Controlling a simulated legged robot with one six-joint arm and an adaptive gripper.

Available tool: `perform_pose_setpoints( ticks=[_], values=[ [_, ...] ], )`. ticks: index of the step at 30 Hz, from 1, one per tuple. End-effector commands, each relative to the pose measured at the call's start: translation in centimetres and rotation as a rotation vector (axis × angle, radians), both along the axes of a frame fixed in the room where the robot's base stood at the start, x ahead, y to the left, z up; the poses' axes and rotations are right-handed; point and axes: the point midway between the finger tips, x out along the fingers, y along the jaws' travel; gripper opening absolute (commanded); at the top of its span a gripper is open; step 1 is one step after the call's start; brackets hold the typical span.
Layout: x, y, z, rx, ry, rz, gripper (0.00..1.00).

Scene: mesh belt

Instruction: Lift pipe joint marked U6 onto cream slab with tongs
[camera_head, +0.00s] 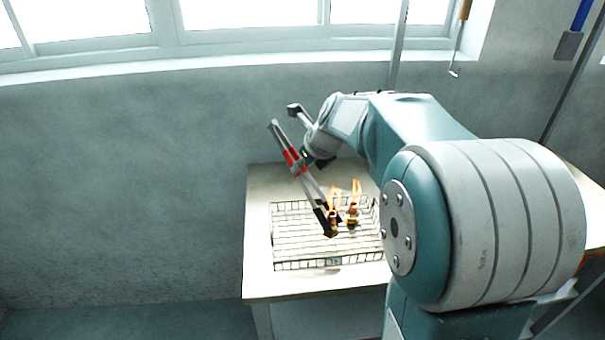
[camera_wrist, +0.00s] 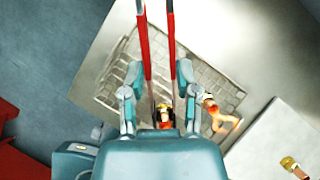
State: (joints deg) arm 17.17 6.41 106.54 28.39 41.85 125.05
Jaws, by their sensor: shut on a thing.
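My gripper (camera_head: 306,160) is shut on the tongs (camera_head: 293,162), which have red grips and slant down to dark tips over the wire mesh. The tongs also show in the wrist view (camera_wrist: 146,52) between my fingers (camera_wrist: 157,78). One pipe joint (camera_wrist: 164,112) is at the tongs' lower end, partly hidden by my gripper; I cannot tell whether the tips clasp it. A second pipe joint (camera_head: 352,212) with flames stands to the right on the mesh. No U6 mark is readable. A pale slab (camera_wrist: 262,138) lies at right in the wrist view, bearing another brass-coloured joint (camera_wrist: 290,164).
The wire mesh belt (camera_head: 290,264) has a low wire rim and sits on a cream table (camera_head: 258,285). My arm hides the table's right side in the head view. Tools hang on the wall behind (camera_head: 459,40). The table's left edge strip is clear.

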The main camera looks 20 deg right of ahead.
Motion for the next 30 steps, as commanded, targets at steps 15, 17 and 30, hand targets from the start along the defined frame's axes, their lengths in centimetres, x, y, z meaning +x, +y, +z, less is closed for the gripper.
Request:
perform_pose_setpoints(
  ticks=[15, 17, 30],
  values=[
    [0.0, 0.0, 5.5, -0.001, -0.004, 0.0, 0.0],
    [0.1, 0.0, 6.1, -0.001, -0.005, 0.001, 0.0],
    [0.0, 0.0, 8.1, -0.001, -0.001, 0.0, 0.0]
  ],
)
